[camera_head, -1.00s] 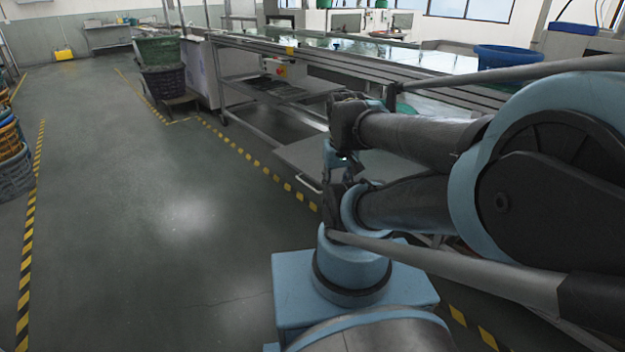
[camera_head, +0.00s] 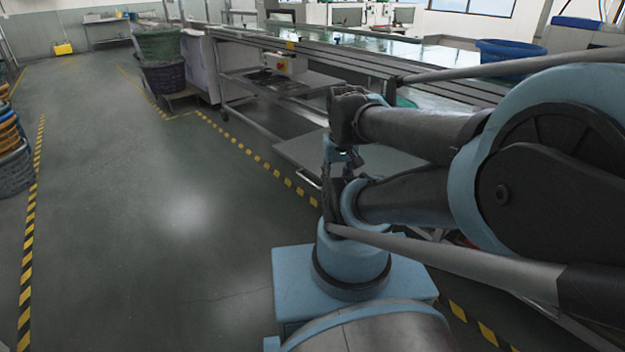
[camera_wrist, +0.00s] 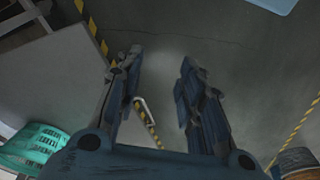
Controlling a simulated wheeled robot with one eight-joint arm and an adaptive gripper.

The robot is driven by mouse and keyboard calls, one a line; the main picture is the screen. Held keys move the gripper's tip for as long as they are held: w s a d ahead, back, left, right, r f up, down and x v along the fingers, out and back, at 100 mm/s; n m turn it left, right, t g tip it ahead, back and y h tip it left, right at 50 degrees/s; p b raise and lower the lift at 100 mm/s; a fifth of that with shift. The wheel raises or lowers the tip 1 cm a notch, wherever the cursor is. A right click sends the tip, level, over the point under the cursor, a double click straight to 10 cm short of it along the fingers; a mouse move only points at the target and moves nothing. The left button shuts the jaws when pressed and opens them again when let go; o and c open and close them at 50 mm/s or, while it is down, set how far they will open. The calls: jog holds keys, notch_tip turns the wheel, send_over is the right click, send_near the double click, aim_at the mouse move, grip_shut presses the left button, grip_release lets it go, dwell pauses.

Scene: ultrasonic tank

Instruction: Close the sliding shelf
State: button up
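The sliding shelf (camera_head: 303,150) is a flat grey panel, low under the long work table, sticking out toward the aisle. Its pale bar handle (camera_head: 307,179) shows at the front edge. In the wrist view the shelf (camera_wrist: 62,75) fills the left side, and the handle (camera_wrist: 147,118) is a pale bar near my left finger. My gripper (camera_wrist: 158,75) is open, its two dark blue fingers spread with floor showing between them. The handle looks close to the left finger; I cannot tell whether they touch. In the head view my arm hides part of the shelf.
The long table (camera_head: 350,62) runs along the right side. Green and purple baskets (camera_head: 163,62) stand at its far end. A blue basket (camera_head: 508,54) is on the table.

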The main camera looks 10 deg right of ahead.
jog(key=shift+s+r+n, duration=0.1)
jog(key=shift+r+n, duration=0.2)
jog(key=shift+r, duration=0.45)
grip_shut()
jog(key=w+a+r+n+h, duration=0.1)
jog(key=w+r+n+h, duration=0.3)
jog(key=w, duration=0.7)
jog(key=w+a+r+n+y, duration=0.15)
jog(key=w+n, duration=0.35)
jog(key=w, duration=0.5)
jog(key=w+a+f+n+h, duration=0.1)
jog(key=w+a+f+n, duration=0.15)
jog(key=w, duration=0.55)
jog(key=w+a+f+n+h, duration=0.1)
jog(key=w+a+n+h, duration=0.1)
jog(key=w+a+n, duration=0.35)
jog(key=w+a+f+n+t+h, duration=0.1)
jog(key=w+a+f+n, duration=0.2)
jog(key=w+a+f, duration=0.5)
jog(key=w+a+f+n+t+h, duration=0.1)
jog(key=w+a+f+n, duration=0.2)
jog(key=w+a+f, duration=0.5)
jog(key=w+d+f, duration=0.4)
jog(key=d+f, duration=0.5)
jog(key=d, duration=0.3)
